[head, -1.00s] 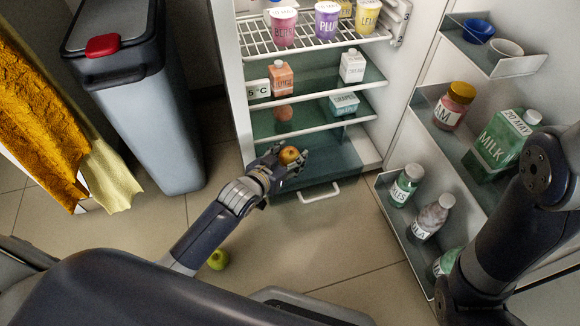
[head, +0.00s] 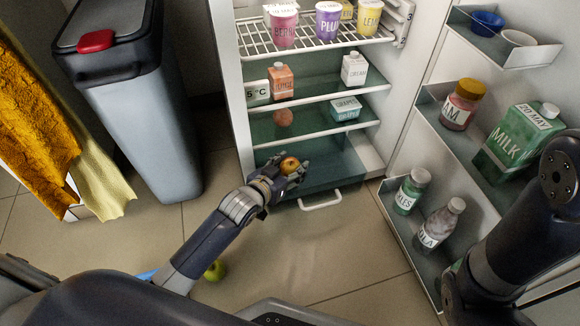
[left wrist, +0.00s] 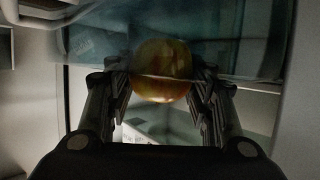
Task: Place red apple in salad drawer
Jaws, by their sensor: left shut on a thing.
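My left gripper (head: 287,170) is shut on a yellow-red apple (head: 289,165), in front of the fridge's lower part. In the left wrist view the apple (left wrist: 162,70) sits between the fingers (left wrist: 160,95), and the edge of a translucent pane crosses it. The salad drawer (head: 325,181) is the teal see-through bin at the fridge's bottom, with a white handle (head: 320,201). The gripper is at the drawer's left side and hides part of it. I cannot tell how far the drawer is pulled out. My right gripper is out of view.
A round reddish fruit (head: 284,117) and a grapes box (head: 346,108) are on the shelf above. The open fridge door (head: 398,232) with bottles is at right. A green apple (head: 215,270) lies on the floor beside my left arm. A bin (head: 147,135) stands left.

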